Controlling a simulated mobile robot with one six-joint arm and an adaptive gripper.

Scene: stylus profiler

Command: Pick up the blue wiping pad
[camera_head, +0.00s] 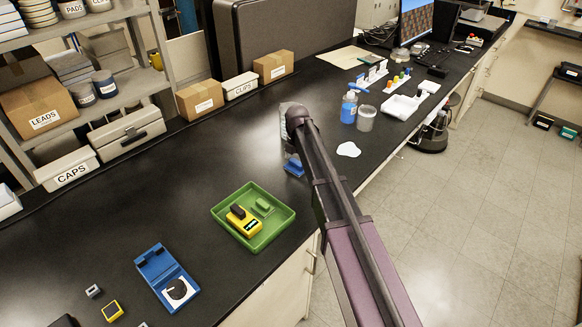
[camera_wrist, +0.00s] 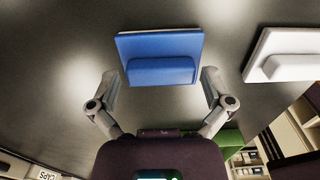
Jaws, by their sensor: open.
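The blue wiping pad (camera_wrist: 160,45) lies on the black bench top, a flat blue slab with a raised blue grip block on it. In the wrist view it is just beyond and between the tips of my gripper (camera_wrist: 160,78), whose two fingers are spread wide with nothing between them. In the head view a small part of the blue pad (camera_head: 294,168) shows below the end of my arm. My gripper (camera_head: 293,154) is partly hidden there by the arm.
A similar white pad (camera_wrist: 288,60) lies to the right in the wrist view. A green tray (camera_head: 276,232) holds a yellow block, and a blue case (camera_head: 166,278) lies open. A blue bottle (camera_head: 349,107) and a clear cup (camera_head: 366,118) stand beyond my arm. Cardboard boxes (camera_head: 200,98) line the back.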

